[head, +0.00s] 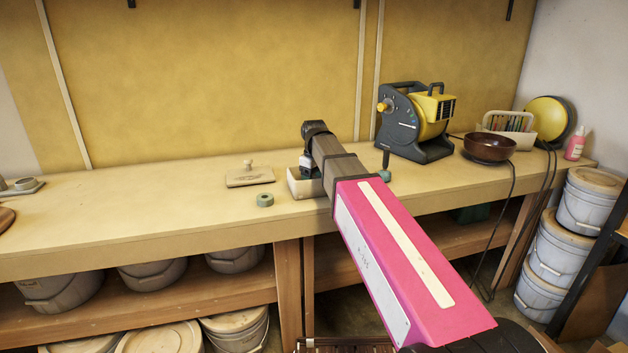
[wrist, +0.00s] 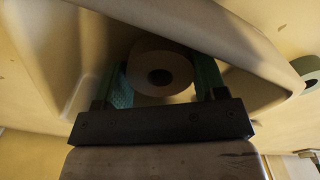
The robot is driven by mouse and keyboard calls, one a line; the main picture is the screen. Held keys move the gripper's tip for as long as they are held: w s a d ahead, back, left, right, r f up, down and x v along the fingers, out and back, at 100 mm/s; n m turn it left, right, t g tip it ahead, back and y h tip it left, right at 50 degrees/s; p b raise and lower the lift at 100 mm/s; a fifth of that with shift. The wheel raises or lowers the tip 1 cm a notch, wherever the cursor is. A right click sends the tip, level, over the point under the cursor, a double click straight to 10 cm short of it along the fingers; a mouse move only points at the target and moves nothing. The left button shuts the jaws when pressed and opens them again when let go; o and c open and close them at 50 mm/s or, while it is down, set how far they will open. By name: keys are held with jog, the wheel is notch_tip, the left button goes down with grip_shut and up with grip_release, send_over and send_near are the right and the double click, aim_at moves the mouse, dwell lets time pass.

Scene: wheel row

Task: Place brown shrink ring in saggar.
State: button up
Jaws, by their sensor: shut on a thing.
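The saggar is a pale, open box (head: 301,185) on the workbench, partly hidden behind my arm. Its pale walls (wrist: 235,32) surround my fingers in the wrist view. My gripper (wrist: 164,82) has green-padded fingers, shut on a tan-brown ring (wrist: 160,66) with a dark central hole. The ring is inside the outline of the saggar; I cannot tell whether it touches the floor. In the head view my gripper (head: 308,167) is low at the saggar, and the ring is hidden there.
A green ring (head: 265,200) lies in front of the saggar, also at the wrist view's right edge (wrist: 309,72). A knobbed wooden board (head: 250,176) lies to the left. Another green ring (head: 385,175), a yellow blower (head: 428,115) and a brown bowl (head: 489,148) are right. The bench's left-middle is clear.

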jog(key=o, duration=1)
jog(key=shift+o, duration=0.2)
notch_tip(320, 180, up, 12)
jog(key=shift+r, duration=0.1)
